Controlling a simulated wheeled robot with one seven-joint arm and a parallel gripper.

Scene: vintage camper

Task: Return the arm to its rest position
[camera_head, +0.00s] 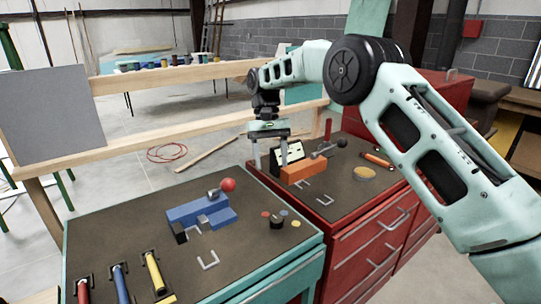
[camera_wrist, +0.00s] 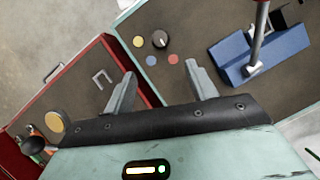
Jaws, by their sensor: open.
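The fingers point down toward the cabinet tops. My arm reaches in from the right of the head view and is bent at the elbow.
A blue block device with a red-knobbed lever (camera_head: 228,185) stands on the teal cabinet, with red, blue and yellow cylinders at its front left. An orange block device (camera_head: 303,170) stands close to my gripper. A wooden rail (camera_head: 200,132) runs behind.

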